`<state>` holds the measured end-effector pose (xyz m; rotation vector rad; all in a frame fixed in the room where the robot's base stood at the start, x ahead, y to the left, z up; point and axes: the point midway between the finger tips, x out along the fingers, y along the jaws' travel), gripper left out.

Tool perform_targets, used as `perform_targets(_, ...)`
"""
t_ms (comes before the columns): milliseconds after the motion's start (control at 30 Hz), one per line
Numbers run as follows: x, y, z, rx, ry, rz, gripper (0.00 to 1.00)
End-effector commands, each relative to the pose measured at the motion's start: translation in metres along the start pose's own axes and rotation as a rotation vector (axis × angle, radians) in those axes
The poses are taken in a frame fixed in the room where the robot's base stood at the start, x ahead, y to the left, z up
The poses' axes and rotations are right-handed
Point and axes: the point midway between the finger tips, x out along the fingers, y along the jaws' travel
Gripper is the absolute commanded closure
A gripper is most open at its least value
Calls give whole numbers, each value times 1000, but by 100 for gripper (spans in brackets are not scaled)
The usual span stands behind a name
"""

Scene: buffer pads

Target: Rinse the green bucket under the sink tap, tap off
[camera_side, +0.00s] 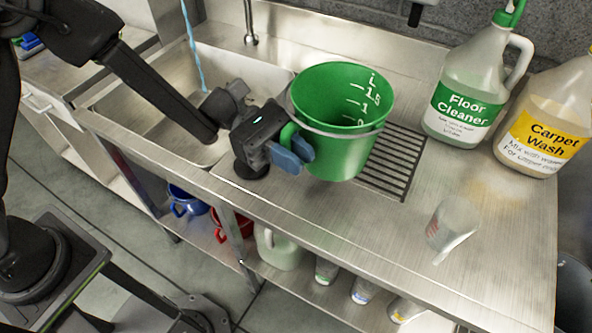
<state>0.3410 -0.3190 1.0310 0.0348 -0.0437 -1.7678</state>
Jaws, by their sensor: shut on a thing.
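The green bucket (345,149) with white level marks inside is upright at the slotted drain area of the counter, right of the sink. I cannot tell whether it rests on the counter or is just above it. My gripper (291,150) is shut on the bucket's left side, with its blue finger pads at the green handle. The sink basin (165,115) is left of the bucket, partly hidden by my arm. A thin blue stream (193,45), which looks like water, comes down into the basin. A metal pipe (250,25) stands behind the basin; the stream's source is out of frame.
A Floor Cleaner jug (462,118) and a Carpet Wash jug (545,135) stand on the right of the counter. A clear measuring cup (453,228) is near the front edge. The drain slots (400,160) lie right of the bucket. Blue (188,199) and red buckets are underneath.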

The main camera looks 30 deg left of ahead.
Motion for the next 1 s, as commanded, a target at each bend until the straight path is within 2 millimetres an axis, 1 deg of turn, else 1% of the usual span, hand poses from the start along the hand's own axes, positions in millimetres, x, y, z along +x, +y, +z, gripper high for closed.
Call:
perform_targets(33, 0, 1, 7, 4, -1, 0, 100)
perform_targets(167, 0, 1, 15, 2, 0, 0, 100)
perform_targets(567, 0, 1, 19, 2, 0, 0, 100)
perform_targets(667, 0, 2, 30, 6, -1, 0, 100)
perform_targets(867, 0, 3, 66, 9, -1, 0, 100)
perform_targets(900, -4, 5, 69, 5, 0, 9, 100)
perform_targets(1000, -26, 12, 66, 1, 4, 48, 100)
